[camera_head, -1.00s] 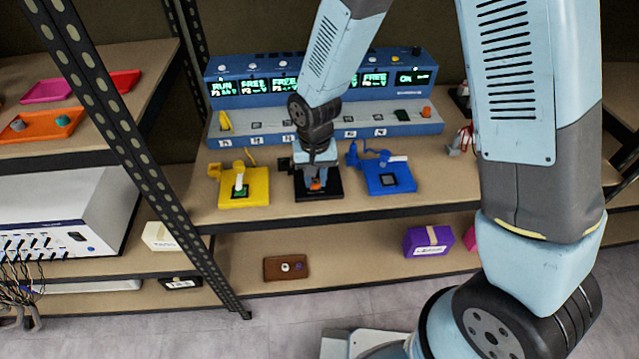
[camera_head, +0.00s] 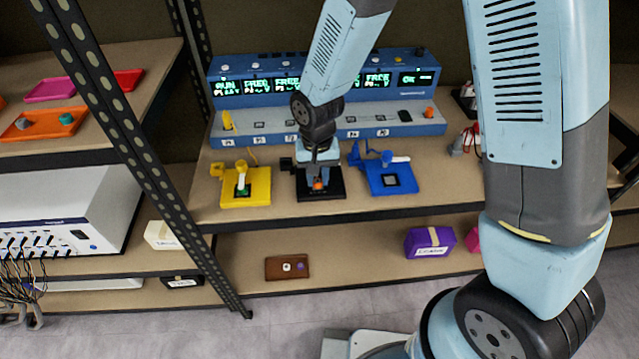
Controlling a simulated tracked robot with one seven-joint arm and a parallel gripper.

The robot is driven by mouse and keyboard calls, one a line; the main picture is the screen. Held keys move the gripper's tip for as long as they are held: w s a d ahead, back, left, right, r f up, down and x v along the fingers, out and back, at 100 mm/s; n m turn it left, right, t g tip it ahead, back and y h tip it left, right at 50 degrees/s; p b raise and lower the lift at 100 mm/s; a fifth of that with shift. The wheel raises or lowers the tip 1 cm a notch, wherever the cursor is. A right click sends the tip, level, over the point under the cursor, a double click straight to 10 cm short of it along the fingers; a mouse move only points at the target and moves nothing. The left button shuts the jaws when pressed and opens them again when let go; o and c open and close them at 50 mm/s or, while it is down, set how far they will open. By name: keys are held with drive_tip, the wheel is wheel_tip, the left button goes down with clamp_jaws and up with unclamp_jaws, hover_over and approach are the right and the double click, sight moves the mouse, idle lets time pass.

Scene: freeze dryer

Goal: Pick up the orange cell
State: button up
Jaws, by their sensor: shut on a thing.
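The orange cell (camera_head: 318,185) is a small orange piece at the black fixture (camera_head: 322,195) in the middle of the upper shelf. My gripper (camera_head: 318,179) points down over the black fixture and is shut on the orange cell. The fingers hide most of the cell, and I cannot tell whether it is clear of the fixture.
A yellow fixture (camera_head: 258,190) stands left of the black one and a blue fixture (camera_head: 376,180) stands right of it, both close. A blue instrument (camera_head: 300,119) with lit displays stands behind. A dark perforated shelf post (camera_head: 150,170) stands at the left.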

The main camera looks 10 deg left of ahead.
drive_tip(key=shift+r, duration=2.25)
